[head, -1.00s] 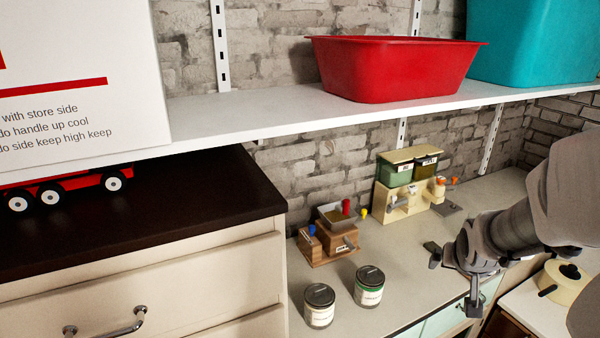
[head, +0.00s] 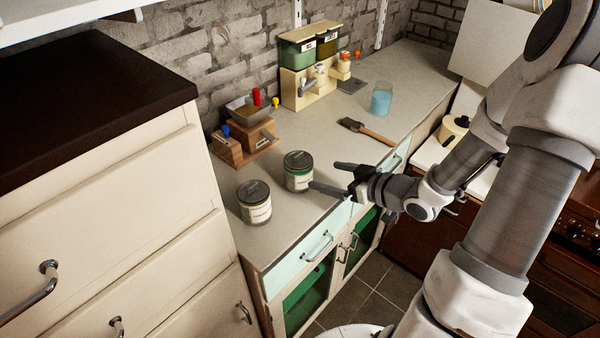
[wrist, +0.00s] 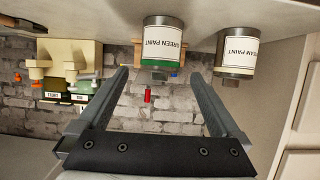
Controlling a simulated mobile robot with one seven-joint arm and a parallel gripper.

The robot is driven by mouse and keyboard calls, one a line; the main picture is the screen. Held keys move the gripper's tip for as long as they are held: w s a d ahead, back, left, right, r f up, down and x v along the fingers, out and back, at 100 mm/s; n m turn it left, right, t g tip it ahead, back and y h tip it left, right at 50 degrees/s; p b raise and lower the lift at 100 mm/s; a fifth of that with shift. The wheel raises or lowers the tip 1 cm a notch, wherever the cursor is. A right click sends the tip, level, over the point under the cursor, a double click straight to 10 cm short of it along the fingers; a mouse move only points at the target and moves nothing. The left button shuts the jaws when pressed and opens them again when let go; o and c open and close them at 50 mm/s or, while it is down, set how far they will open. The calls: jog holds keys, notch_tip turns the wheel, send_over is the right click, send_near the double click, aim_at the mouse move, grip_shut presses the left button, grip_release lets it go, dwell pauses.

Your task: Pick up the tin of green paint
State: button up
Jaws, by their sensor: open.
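The tin of green paint (head: 298,172) stands upright on the grey countertop, with a dark lid, a white label and a green band. In the wrist view, which is upside down, the same tin (wrist: 162,45) reads "GREEN PAINT" and sits ahead of the gap between my fingers. My gripper (head: 325,177) is open and empty, just right of the tin, its fingers pointing left toward it. Both fingers also show in the wrist view (wrist: 163,92). I cannot tell whether a fingertip touches the tin.
A cream paint tin (head: 254,203) stands close to the left of the green one. A wooden grinder-like box (head: 245,142) is behind them. The tall drawer cabinet (head: 120,200) bounds the left.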

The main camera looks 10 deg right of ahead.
aim_at(310, 170)
jog(key=x, duration=0.9)
jog(key=shift+f, duration=0.1)
jog(key=shift+x, duration=2.65)
jog(key=shift+a, duration=0.15)
jog(key=shift+c, duration=0.3)
jog(key=shift+s, duration=0.1)
jog(key=c, duration=1.4)
jog(key=shift+c, duration=0.4)
jog(key=shift+r, duration=0.25)
